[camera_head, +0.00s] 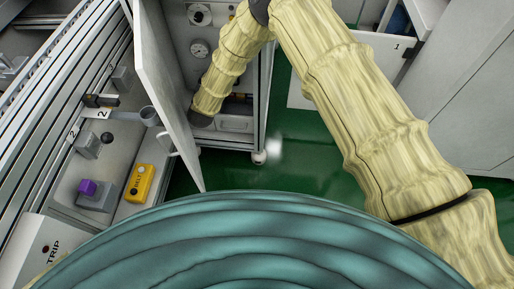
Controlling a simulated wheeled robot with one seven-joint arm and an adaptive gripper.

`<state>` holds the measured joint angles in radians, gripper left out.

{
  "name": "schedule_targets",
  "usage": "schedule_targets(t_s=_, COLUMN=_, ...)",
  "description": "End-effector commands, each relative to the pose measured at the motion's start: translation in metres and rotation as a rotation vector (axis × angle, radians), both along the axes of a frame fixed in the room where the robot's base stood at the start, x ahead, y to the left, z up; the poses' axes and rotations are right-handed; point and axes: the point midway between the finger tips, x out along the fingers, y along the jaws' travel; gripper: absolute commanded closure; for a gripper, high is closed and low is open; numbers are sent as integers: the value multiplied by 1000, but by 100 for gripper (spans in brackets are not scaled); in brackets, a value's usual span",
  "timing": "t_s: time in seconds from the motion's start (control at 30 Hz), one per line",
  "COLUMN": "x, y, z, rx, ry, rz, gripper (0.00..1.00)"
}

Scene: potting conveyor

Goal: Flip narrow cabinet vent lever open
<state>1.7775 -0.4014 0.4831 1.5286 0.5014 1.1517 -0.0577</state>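The narrow cabinet (262,105) stands at top centre with its white door (160,70) swung open toward me. Two round dials, an upper one (199,14) and a lower one (200,49), are on its grey inner panel. I cannot make out a vent lever; my arm and the door cover part of the inside. My pale yellow sleeved arm reaches over from the right and bends down into the cabinet opening. Its dark end is at the door's inner side. The gripper itself does not show.
On the left, a bench panel carries a yellow box (139,184), a purple button (88,187), a grey cup-like part (149,115) and a TRIP box (38,250). A white cabinet (455,80) stands at right. Green floor (310,150) is open between.

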Motion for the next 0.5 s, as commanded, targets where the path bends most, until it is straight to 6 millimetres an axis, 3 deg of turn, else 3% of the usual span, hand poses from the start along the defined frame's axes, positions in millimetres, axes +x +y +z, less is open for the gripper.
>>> schedule_targets(t_s=0.5, x=0, y=-11, z=-12, rx=340, ry=-11, rz=-1, gripper=65)
